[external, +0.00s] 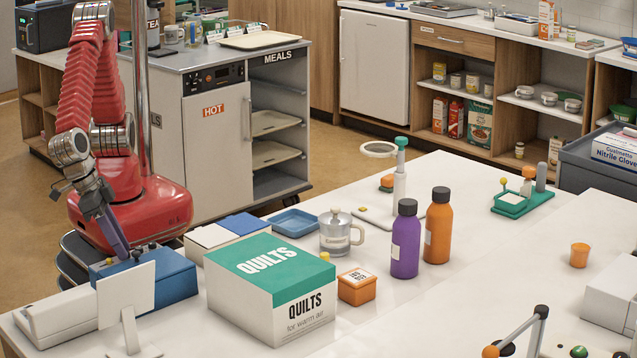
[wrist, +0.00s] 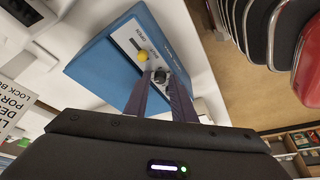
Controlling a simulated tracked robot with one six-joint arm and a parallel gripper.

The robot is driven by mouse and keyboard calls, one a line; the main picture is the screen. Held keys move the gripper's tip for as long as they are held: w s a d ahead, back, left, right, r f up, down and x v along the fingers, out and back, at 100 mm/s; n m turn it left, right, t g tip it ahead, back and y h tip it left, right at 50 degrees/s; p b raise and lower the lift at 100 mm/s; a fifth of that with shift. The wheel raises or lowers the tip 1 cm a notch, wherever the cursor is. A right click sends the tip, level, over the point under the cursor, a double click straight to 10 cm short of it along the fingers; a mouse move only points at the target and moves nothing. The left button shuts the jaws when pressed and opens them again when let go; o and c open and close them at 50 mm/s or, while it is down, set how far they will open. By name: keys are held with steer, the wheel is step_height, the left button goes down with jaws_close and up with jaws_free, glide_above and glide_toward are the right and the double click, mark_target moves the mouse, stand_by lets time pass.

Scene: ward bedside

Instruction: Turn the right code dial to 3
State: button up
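The blue lock box (external: 172,278) stands at the left end of the white table. Its pale top panel carries a yellow knob (wrist: 143,57) and a dark round dial (wrist: 159,76). My gripper (external: 124,256) reaches down to the box top from behind. In the wrist view its two purple fingers (wrist: 160,84) stand apart, one on each side of the dark dial. I cannot tell whether they touch it. The dial's number is too small to read, and the fingers hide part of the panel.
A white upright sign (external: 126,290) stands in front of the box and hides part of it. A quilts carton (external: 270,285) stands to the right, with a blue tray (external: 295,222) and clear jug (external: 337,235) behind it. Purple (external: 405,245) and orange (external: 438,230) bottles stand further right.

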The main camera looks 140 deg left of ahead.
steer(key=shift+c, duration=0.2)
jaws_close()
steer(key=shift+m, duration=0.3)
steer(key=m, duration=0.1)
steer(key=m+h, duration=0.1)
steer(key=m, duration=0.1)
steer(key=m+t, duration=0.1)
steer(key=shift+s+a+h, duration=0.15)
steer(key=shift+a+h, duration=0.1)
steer(key=shift+h, duration=0.05)
steer(key=m, duration=0.1)
steer(key=m+h, duration=0.1)
steer(key=m, duration=0.3)
steer(key=shift+a+t+h, duration=0.25)
steer(key=shift+t+h, duration=0.15)
steer(key=shift+a+m+h, duration=0.15)
steer(key=shift+m+h, duration=0.35)
steer(key=shift+m, duration=0.9)
steer(key=shift+a+m+h, duration=0.15)
steer(key=shift+m+h, duration=0.35)
steer(key=shift+m, duration=0.9)
steer(key=shift+a+m+g+h, duration=0.1)
steer(key=shift+m+g+h, duration=0.3)
steer(key=shift+m, duration=0.7)
steer(key=shift+a+m+g+h, duration=0.1)
steer(key=shift+m+g+h, duration=0.25)
steer(key=shift+m, duration=0.75)
steer(key=shift+m+g, duration=0.25)
steer(key=shift+m, duration=0.25)
